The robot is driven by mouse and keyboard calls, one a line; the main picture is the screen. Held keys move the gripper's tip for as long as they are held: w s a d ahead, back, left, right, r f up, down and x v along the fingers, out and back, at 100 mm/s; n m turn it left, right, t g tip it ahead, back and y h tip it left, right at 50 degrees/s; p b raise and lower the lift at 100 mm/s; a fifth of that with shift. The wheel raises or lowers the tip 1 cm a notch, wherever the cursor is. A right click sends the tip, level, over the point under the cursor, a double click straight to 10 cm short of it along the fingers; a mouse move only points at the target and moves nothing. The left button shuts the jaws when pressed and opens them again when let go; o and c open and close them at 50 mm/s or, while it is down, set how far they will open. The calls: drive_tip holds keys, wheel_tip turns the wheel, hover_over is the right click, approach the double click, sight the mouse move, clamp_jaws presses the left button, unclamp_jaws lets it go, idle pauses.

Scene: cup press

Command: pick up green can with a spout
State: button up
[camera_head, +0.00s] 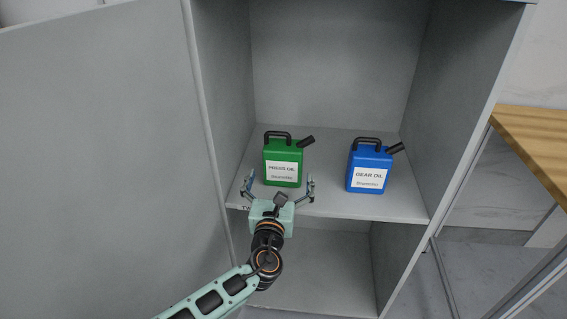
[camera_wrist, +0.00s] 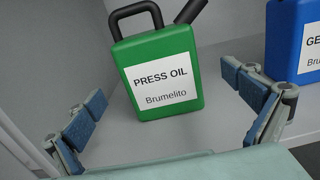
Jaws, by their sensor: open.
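The green can (camera_head: 283,155) stands upright on a grey cabinet shelf. It has a black handle, a black spout pointing up and right, and a white label reading "PRESS OIL". My gripper (camera_head: 279,184) is open in front of the can, with one finger toward each side of it. In the wrist view the can (camera_wrist: 165,52) is ahead of my gripper (camera_wrist: 170,120), between and beyond the two blue-padded fingers. The fingers appear apart from the can, and nothing is held.
A blue can (camera_head: 370,168) labelled "GEAR OIL" stands to the right on the same shelf (camera_head: 325,202). Cabinet walls close in left and right, and the grey door (camera_head: 100,150) is open at left. A wooden tabletop (camera_head: 540,145) is at far right.

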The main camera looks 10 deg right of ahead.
sight(282, 168)
drive_tip(key=x, duration=0.4)
drive_tip(key=b+x, duration=0.1)
drive_tip(key=x, duration=0.1)
drive_tip(key=shift+w+f, duration=0.25)
drive_tip(key=shift+w+d, duration=0.15)
drive_tip(key=shift+w, duration=0.45)
drive_tip(key=shift+r, duration=0.1)
drive_tip(key=c, duration=1.8)
drive_tip(key=shift+c, duration=0.5)
drive_tip(key=shift+r, duration=0.15)
